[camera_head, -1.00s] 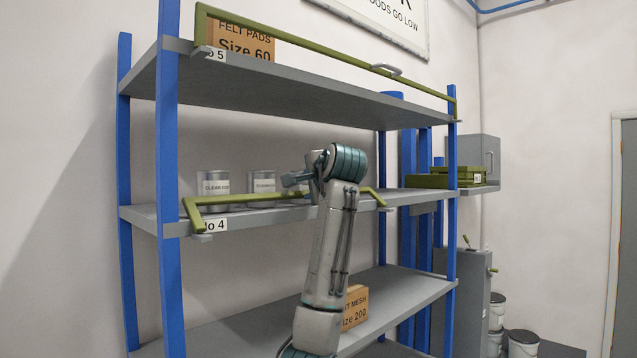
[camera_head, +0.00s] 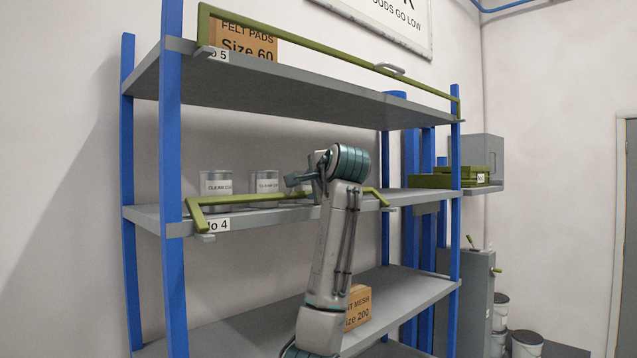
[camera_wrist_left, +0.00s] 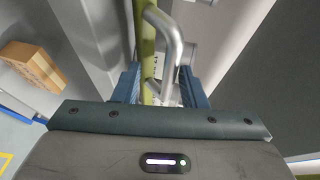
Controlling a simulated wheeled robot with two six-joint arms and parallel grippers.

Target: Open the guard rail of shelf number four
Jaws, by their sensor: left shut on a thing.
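The olive-green guard rail (camera_head: 240,200) of shelf number four runs along the front of the middle shelf (camera_head: 262,217), above its "No 4" label. Its short end arms slant, so the rail leans out from the shelf edge and sits low. My left gripper (camera_head: 296,180) is at the middle of this rail, with the arm rising from below in front of the shelf. In the left wrist view, the green rail (camera_wrist_left: 147,45) and its grey bar handle (camera_wrist_left: 171,38) pass between the two dark fingers, and the gripper is shut on the handle. My right gripper is not in view.
Grey cans (camera_head: 216,184) stand on the middle shelf behind the rail. The shelf above has an upright green rail (camera_head: 330,50) and a felt pads box (camera_head: 243,45). A cardboard box (camera_head: 358,305) sits on the shelf below, behind my arm. Blue posts (camera_head: 171,180) frame the rack.

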